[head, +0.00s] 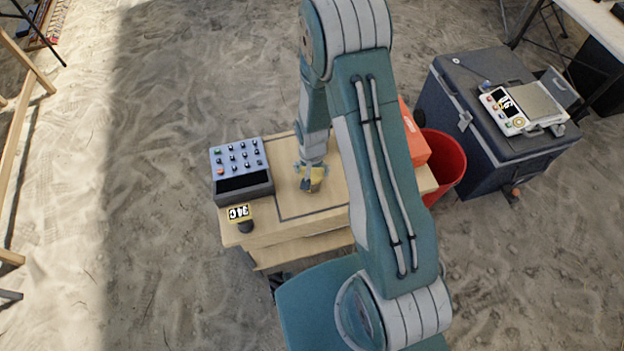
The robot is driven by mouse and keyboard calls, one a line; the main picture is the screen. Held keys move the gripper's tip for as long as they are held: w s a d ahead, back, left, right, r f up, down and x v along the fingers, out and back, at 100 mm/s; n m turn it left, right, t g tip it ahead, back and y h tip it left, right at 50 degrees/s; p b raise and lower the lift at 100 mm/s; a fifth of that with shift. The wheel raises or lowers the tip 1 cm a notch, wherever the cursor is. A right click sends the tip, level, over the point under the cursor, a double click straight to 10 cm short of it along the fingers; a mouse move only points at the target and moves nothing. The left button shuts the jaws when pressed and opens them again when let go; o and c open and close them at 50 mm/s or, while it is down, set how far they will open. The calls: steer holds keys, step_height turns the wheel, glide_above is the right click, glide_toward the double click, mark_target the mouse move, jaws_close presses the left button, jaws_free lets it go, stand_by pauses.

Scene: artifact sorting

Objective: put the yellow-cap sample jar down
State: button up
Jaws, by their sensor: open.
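In the head view, a small yellow piece, which looks like the yellow-cap sample jar (316,183), shows at the lower end of my gripper (311,178). It is over the marked area of the light wooden table (290,228). My gripper is open around or just above it. The fingers are small here and partly cover the jar. I cannot tell whether the fingers still touch it, or whether its base rests on the table top.
An orange box (413,140) is partly behind my arm. A red bucket (447,160) and dark case (465,90) with a scale (520,108) stand right.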

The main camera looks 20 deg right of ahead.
steer(key=shift+f, duration=1.25)
steer(key=c, duration=1)
steer(key=shift+c, duration=0.2)
steer(key=shift+r, duration=0.1)
